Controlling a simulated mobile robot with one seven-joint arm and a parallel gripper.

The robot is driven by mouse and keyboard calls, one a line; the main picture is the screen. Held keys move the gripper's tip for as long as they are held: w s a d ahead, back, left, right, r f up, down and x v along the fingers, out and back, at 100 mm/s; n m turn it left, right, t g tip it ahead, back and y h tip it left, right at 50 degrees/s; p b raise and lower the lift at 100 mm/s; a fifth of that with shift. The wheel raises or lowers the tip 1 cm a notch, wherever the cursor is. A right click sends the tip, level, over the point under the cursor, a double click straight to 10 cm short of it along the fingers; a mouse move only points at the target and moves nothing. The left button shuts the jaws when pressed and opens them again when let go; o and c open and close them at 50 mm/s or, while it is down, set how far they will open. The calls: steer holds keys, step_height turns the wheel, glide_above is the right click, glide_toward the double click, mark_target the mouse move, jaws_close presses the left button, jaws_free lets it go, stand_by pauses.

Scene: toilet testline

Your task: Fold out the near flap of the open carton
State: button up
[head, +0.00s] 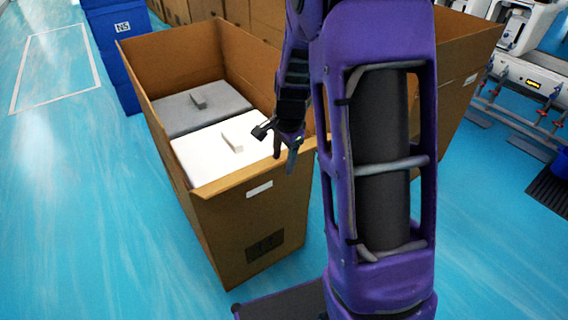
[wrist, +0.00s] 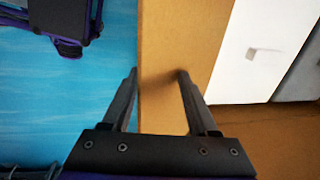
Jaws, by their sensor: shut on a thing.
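The open brown carton (head: 215,225) stands on the blue floor, left of my arm in the head view. Its near flap (head: 235,178) shows as a narrow brown strip along the near top edge. In the wrist view the flap (wrist: 185,35) is a broad brown band running up between and past my fingers. My gripper (head: 284,152) is at the right part of this near edge. In the wrist view its two fingers (wrist: 158,72) stand apart with the cardboard between them, shut on the flap. The exact contact at the fingertips is partly hidden.
Inside the carton lie a white block (head: 205,155) and a grey block (head: 185,108), each with a small raised piece on top. Blue crates (head: 122,50) stand behind at the left. Other brown cartons stand behind and at the right. The floor at the left is clear.

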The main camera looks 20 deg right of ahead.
step_height(320, 180, up, 14)
steer(key=s+d+p, duration=0.1)
steer(key=s+p, duration=0.1)
steer(key=shift+s, duration=0.35)
steer(key=shift+r, duration=0.1)
